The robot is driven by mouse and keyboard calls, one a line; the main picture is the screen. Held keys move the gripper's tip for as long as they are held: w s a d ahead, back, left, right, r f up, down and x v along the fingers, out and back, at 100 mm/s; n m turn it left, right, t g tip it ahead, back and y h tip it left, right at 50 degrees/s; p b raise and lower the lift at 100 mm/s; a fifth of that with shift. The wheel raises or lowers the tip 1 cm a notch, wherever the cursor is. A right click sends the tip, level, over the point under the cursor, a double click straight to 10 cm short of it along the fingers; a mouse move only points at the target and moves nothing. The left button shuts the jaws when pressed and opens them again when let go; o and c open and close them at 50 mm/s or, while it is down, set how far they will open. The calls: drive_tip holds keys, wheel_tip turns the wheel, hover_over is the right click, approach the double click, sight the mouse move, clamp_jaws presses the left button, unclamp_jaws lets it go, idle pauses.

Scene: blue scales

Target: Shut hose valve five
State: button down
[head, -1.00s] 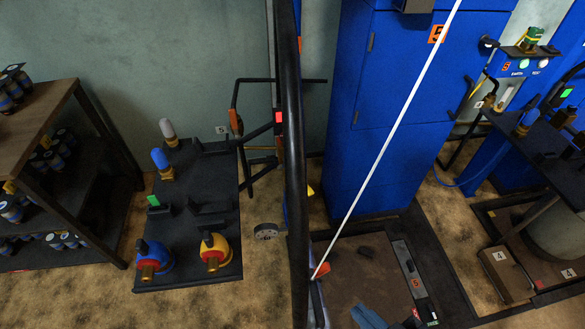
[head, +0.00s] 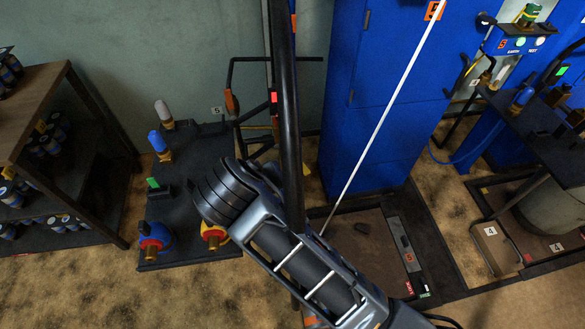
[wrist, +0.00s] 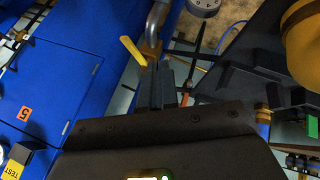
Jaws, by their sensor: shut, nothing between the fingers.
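In the wrist view, a valve with a yellow lever (wrist: 133,50) and a brass body (wrist: 151,46) sits on a bent silver pipe (wrist: 158,18) beside the blue cabinet, which bears an orange 5 label (wrist: 25,113). I cannot read a number on the valve itself. My gripper (wrist: 163,68) is shut and empty, its fingertips just below the brass body in the picture; I cannot tell whether they touch it. The lever slants away to the left of the fingertips. In the head view my arm and a black post cover this area, so the valve is hidden there.
The blue cabinet (head: 385,100) stands right of the black post (head: 289,130). A low black stand (head: 205,135) at left holds capped fittings and a red-and-blue fitting (head: 152,240). A shelf (head: 35,90) with cans is far left. A white pole (head: 385,115) crosses diagonally.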

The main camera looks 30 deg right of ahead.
sight(296, 160)
drive_tip(key=w+d+f, duration=0.1)
drive_tip(key=d+f, duration=0.1)
drive_tip(key=w+d+f, duration=0.4)
drive_tip(key=d, duration=0.1)
drive_tip(key=shift+d+f, duration=0.1)
drive_tip(key=shift+f, duration=0.2)
drive_tip(key=shift+w+d+p, duration=0.1)
drive_tip(key=shift+d+p, duration=0.2)
drive_tip(key=shift+d, duration=0.2)
drive_tip(key=shift+d+p, duration=0.25)
drive_tip(key=shift+p, duration=0.15)
